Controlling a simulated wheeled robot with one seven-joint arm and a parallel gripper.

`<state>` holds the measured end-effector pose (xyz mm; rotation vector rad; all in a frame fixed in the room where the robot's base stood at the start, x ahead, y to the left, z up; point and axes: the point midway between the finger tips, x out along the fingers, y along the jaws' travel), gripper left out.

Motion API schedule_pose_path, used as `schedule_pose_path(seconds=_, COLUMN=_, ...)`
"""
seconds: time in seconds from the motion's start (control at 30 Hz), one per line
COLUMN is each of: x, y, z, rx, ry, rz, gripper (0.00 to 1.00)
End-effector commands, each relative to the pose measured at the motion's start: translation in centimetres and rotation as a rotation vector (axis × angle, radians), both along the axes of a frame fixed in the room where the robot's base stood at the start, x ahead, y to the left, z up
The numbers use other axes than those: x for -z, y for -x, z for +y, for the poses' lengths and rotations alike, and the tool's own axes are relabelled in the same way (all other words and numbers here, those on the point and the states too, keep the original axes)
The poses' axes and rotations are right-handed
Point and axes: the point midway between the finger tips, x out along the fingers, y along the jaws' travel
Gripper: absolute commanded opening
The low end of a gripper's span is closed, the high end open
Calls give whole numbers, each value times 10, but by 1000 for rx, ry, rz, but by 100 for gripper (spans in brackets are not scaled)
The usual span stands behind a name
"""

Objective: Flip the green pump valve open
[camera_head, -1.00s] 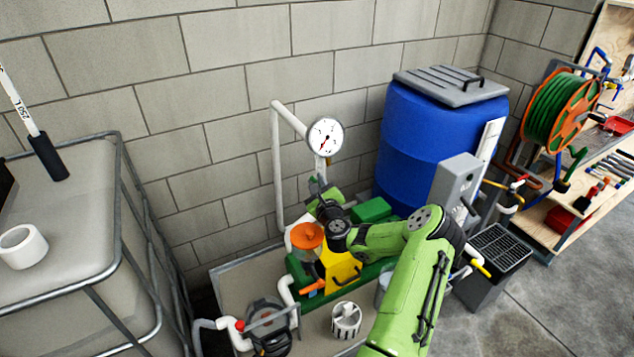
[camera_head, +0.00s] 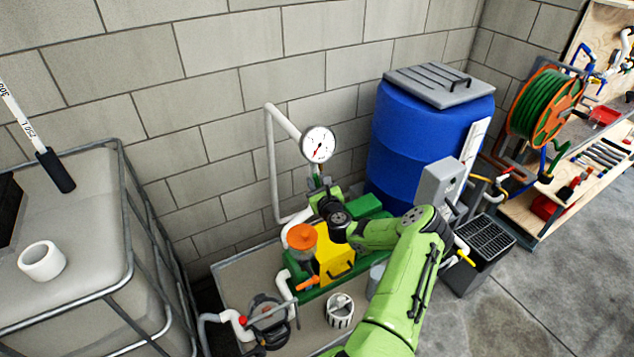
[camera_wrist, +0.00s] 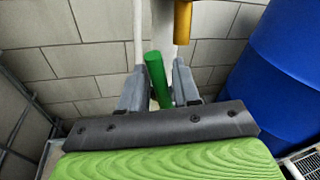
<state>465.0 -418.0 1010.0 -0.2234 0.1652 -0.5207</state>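The green valve handle (camera_wrist: 158,80) shows in the wrist view as a short green bar, reaching between the two grey fingers. My gripper (camera_wrist: 160,72) is open around it, with a gap visible on the right finger's side. I cannot tell whether the handle touches the left finger. A brass-yellow pipe piece (camera_wrist: 182,24) is above and to the right of the handle. In the head view my gripper (camera_head: 320,188) is at the pipe just below the pressure gauge (camera_head: 318,145). The valve there is mostly hidden by my gripper.
A green and yellow pump unit (camera_head: 334,256) with an orange cap (camera_head: 302,237) stands below my arm. A blue barrel (camera_head: 420,140) stands close on the right. A block wall (camera_head: 200,110) is behind. A caged tank (camera_head: 90,220) is at the left.

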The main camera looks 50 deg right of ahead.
Motion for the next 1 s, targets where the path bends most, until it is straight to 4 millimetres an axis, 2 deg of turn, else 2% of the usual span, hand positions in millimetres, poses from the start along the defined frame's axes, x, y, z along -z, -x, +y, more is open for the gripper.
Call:
schedule_pose_path(seconds=0.3, x=0, y=0, z=0, rx=0, ry=1, rz=1, gripper=41)
schedule_pose_path(seconds=0.43, x=0, y=11, z=6, rx=-2, ry=0, rz=2, gripper=41)
schedule_pose_path(seconds=0.8, x=-5, y=91, z=53, rx=2, ry=-7, rz=1, gripper=41)
schedule_pose_path(seconds=1.0, x=-10, y=125, z=74, rx=2, ry=-7, rz=-1, gripper=41)
